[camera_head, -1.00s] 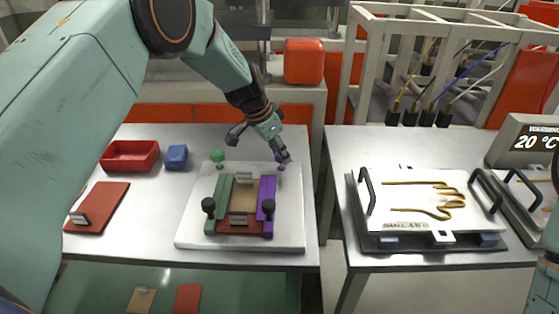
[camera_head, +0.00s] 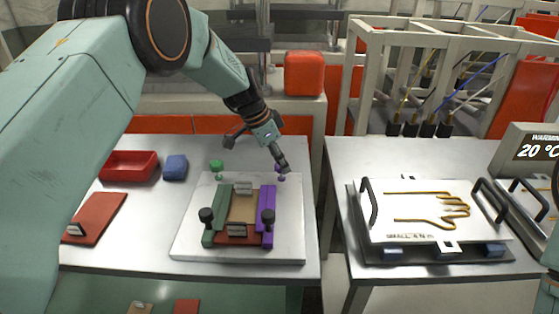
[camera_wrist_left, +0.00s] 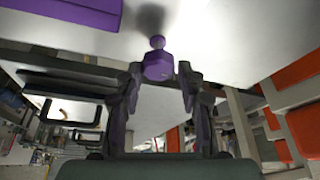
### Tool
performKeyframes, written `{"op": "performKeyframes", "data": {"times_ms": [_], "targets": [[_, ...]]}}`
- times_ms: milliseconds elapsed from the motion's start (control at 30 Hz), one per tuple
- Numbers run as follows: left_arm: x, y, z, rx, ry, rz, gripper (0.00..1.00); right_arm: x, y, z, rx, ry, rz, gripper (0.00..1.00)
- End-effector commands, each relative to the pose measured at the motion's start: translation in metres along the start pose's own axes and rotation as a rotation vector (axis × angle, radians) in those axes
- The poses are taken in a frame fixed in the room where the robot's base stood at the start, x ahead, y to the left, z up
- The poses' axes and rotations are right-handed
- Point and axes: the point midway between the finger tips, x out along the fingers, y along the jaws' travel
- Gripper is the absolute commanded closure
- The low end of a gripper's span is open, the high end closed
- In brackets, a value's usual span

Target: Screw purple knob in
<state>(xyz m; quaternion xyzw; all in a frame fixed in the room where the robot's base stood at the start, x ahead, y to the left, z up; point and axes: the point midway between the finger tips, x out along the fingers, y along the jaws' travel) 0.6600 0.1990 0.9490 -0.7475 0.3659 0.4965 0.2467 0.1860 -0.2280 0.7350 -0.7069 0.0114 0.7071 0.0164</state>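The purple knob (camera_head: 281,178) is at the back right of the white plate (camera_head: 190,240). My left gripper (camera_head: 282,168) points down at it from above. In the left wrist view, the knob (camera_wrist_left: 158,65) sits between the two dark fingertips (camera_wrist_left: 161,78), with its narrower end toward the plate. The fingertips are close to its sides, but whether they press on it is not clear. The purple bar (camera_head: 266,205) lies along the right side of the fixture, in front of the knob. My right gripper is out of view.
A green knob (camera_head: 217,165) stands left of the purple one, and a green bar (camera_head: 222,215) flanks the fixture. Two black knobs stand at the front. A red tray (camera_head: 130,165) and blue block (camera_head: 175,168) are at the left. A glove mould plate (camera_head: 400,232) lies on the right table.

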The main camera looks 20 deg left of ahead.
Motion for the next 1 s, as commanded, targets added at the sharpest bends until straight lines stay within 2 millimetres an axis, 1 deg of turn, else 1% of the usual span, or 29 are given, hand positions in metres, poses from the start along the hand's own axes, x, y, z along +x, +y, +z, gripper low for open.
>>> {"op": "performKeyframes", "data": {"times_ms": [33,200,467,567,667,1000], "targets": [[-0.001,-0.001,-0.001,0.0,0.002,-0.003,0.56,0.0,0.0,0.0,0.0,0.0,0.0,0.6],[0.0,0.0,0.001,-0.002,0.0,0.001,0.42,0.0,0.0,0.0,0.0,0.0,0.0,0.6],[0.001,0.001,0.001,-0.003,-0.002,0.004,0.42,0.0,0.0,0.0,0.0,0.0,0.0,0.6],[-0.003,0.001,0.001,-0.003,-0.002,0.003,0.42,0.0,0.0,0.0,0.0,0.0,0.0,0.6],[-0.016,0.0,0.001,-0.003,-0.001,0.002,0.42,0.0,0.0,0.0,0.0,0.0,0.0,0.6],[-0.084,0.0,0.001,-0.003,0.001,0.002,0.42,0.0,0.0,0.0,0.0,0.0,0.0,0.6]]}}
